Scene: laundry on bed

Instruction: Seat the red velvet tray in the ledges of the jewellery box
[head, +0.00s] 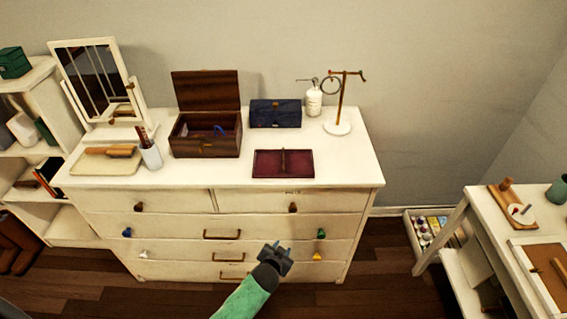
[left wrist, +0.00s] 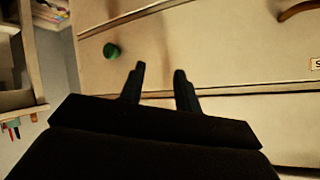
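The red velvet tray (head: 284,164) lies flat on the dresser top near its front edge, with a thin upright divider or handle in its middle. The jewellery box (head: 205,136) is dark wood and stands to the left of the tray with its lid (head: 206,90) raised. Something blue shows inside it; its ledges are too small to make out. My left gripper (head: 279,250) is in front of the dresser drawers, below and apart from the tray. In the left wrist view its two fingers (left wrist: 160,88) are apart with nothing between them. My right gripper is not in view.
On the white dresser (head: 347,166) stand a mirror (head: 98,80), a cup with brushes (head: 151,155), a hairbrush (head: 108,151), a dark blue box (head: 275,113), a white bottle (head: 313,101) and a jewellery stand (head: 338,127). The top right of the tray is clear.

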